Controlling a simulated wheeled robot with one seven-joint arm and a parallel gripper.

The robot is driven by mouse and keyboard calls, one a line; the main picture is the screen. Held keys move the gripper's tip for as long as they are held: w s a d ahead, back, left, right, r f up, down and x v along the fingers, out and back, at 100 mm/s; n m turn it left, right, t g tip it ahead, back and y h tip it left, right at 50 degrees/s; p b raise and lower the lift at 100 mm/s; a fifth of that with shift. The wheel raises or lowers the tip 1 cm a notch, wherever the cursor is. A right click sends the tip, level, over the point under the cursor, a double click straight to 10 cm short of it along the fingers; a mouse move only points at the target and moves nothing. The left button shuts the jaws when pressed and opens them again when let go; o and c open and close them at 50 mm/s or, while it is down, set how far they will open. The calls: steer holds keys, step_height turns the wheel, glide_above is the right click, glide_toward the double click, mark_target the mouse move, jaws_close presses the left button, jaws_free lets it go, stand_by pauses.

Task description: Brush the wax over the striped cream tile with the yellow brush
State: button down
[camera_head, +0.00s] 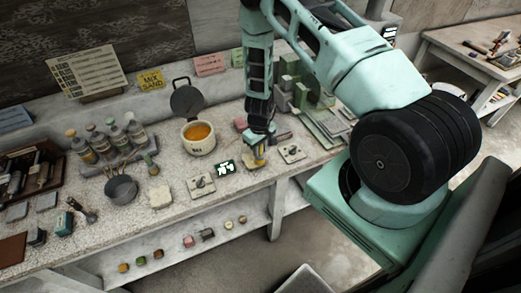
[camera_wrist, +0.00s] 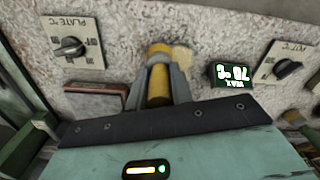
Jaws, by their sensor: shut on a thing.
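My gripper (camera_head: 258,150) points down at the worktop, shut on the yellow brush (camera_head: 260,158). In the wrist view my gripper (camera_wrist: 159,84) has the brush's yellow handle (camera_wrist: 158,96) between its fingers. A small cream-tan tile (camera_head: 250,164) lies under and beside the brush; its edge also shows in the wrist view (camera_wrist: 184,58). I cannot make out stripes on it, nor whether the bristles touch it. An open pot of amber wax (camera_head: 200,132) stands behind and to the left, its dark lid raised. Another pale cream piece (camera_head: 160,197) lies further left.
A lit digital display (camera_head: 225,167) sits left of the brush, between knob plates (camera_head: 201,186) and (camera_head: 291,153). A reddish block (camera_wrist: 97,97) is close to my gripper. Green blocks (camera_head: 318,122) crowd the right.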

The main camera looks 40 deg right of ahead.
steer(key=shift+w+d, duration=0.2)
steer(key=shift+w, duration=0.5)
steer(key=shift+w+d, duration=0.15)
steer(key=shift+w, duration=0.55)
steer(key=shift+s, duration=0.1)
steer(key=shift+s+a+r, duration=0.25)
steer(key=shift+s+r, duration=0.45)
steer(key=shift+s, duration=0.15)
steer(key=shift+w+d+f+b, duration=0.1)
steer(key=shift+w+d+b, duration=0.1)
steer(key=shift+w, duration=0.6)
steer(key=shift+w+d+f+b, duration=0.1)
steer(key=shift+w+d, duration=0.05)
steer(key=shift+w, duration=0.6)
steer(key=shift+f+b, duration=0.5)
steer(key=shift+f, duration=0.05)
steer(key=shift+s, duration=0.1)
